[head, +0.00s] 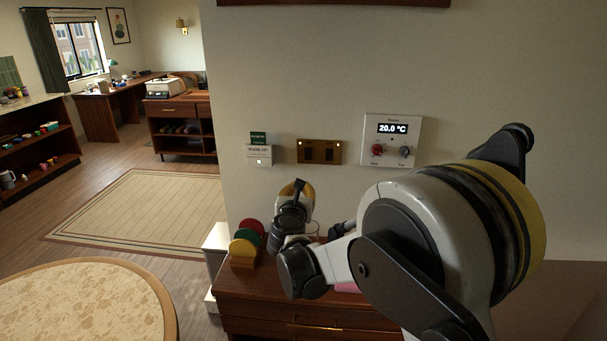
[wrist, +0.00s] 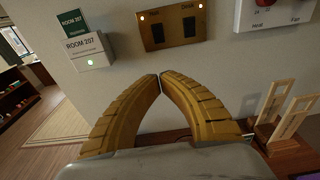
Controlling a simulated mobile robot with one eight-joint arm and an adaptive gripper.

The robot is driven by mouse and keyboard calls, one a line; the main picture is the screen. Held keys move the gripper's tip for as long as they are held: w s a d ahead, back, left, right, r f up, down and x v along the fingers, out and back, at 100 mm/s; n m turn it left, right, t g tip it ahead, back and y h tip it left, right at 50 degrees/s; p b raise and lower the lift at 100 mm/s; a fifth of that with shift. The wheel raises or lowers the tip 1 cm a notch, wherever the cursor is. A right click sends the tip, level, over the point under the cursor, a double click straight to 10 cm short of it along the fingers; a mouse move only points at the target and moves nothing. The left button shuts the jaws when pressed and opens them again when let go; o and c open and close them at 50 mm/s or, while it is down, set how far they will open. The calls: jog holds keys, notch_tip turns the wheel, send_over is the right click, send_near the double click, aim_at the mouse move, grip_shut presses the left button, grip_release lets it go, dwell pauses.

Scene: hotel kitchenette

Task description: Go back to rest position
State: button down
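My gripper (head: 297,188) is in front of the wall above a dark wooden cabinet, below the brass switch panel (head: 320,152). In the wrist view, its two yellow ribbed fingers (wrist: 160,77) meet at the tips with nothing between them. The brass panel (wrist: 172,25) has two dark switches, each with a lit lamp above. The fingertips appear below it in that view; I cannot tell their exact distance from the wall. My arm covers much of the right side of the head view.
A ROOM 207 card unit (head: 259,155) with a green light and a thermostat (head: 391,140) reading 20.0 °C flank the panel. Coloured discs (head: 247,240) stand on the cabinet (head: 280,311). Wooden holders (wrist: 285,108) are at right. A round table (head: 90,300) is front left; the rug (head: 140,205) is clear.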

jog(key=s+d+r+m+g+h, duration=0.1)
jog(key=s+d+r+m+g, duration=0.15)
jog(key=s+d+m, duration=0.75)
jog(key=s+d+r+m+g+h, duration=0.2)
jog(key=s+d+m+g, duration=0.1)
jog(key=s+d+m, duration=0.8)
jog(key=s+d+f+m+g+y, duration=0.1)
jog(key=s+d+f+m+g, duration=0.1)
jog(key=s+m, duration=0.5)
jog(key=s+d+f+m+g+y, duration=0.2)
jog(key=s+f+m, duration=0.3)
jog(key=s, duration=0.8)
jog(key=m, duration=0.2)
jog(key=shift+s+d+m+y, duration=0.15)
jog(key=shift+d+m+y, duration=0.15)
jog(key=shift+f, duration=0.1)
